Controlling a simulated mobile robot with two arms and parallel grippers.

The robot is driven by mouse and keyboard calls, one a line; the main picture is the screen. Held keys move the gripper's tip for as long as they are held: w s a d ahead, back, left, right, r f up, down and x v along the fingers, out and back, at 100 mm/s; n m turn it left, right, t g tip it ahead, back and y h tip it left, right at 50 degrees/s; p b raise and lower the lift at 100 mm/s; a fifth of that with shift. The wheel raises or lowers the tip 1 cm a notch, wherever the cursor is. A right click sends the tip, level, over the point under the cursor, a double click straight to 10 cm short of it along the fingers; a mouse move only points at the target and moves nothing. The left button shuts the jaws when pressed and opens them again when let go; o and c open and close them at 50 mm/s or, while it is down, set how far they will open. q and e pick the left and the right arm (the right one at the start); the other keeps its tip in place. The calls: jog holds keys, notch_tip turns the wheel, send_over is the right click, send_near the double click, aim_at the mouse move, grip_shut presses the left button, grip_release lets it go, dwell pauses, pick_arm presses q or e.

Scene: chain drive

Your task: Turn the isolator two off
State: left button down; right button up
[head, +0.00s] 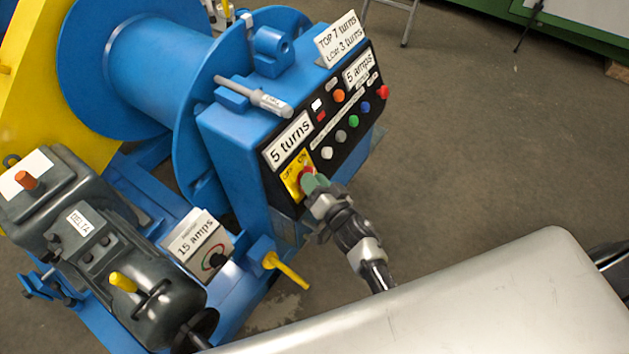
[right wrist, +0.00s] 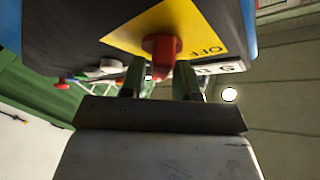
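A yellow isolator plate (head: 291,181) marked OFF and ON is at the lower left end of the black control panel. Its red knob (head: 307,171) is mostly hidden by my right gripper (head: 314,183) in the head view. In the right wrist view the red knob (right wrist: 161,54) stands out from the yellow plate (right wrist: 192,22). My right gripper (right wrist: 161,82) is open, with one finger on each side of the knob and gaps showing beside its tip. I cannot tell whether a finger touches it or which mark the knob points to. My left gripper is out of view.
A "15 amps" box (head: 198,243) and a yellow-handled lever (head: 290,270) are at lower left. Bare floor (head: 490,130) lies to the right.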

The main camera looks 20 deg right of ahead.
grip_shut()
jog(key=shift+n+y, duration=0.3)
jog(key=shift+n, duration=0.1)
jog(key=n+g+y+b, duration=0.1)
jog(key=n+g+y, duration=0.2)
jog(key=n, duration=0.5)
jog(key=n+g+y+b, duration=0.1)
jog(key=n+y, duration=0.3)
jog(key=n, duration=0.4)
jog(key=n+g+y+b, duration=0.1)
jog(key=n+g+y, duration=0.2)
jog(key=n, duration=0.5)
jog(key=shift+w+d+g+y+b, duration=0.25)
jog(key=shift+g+y+b, duration=0.15)
jog(key=shift+g, duration=0.4)
jog(key=shift+n, duration=0.3)
jog(key=shift+o, duration=1.6)
grip_release()
jog(key=shift+s, duration=0.1)
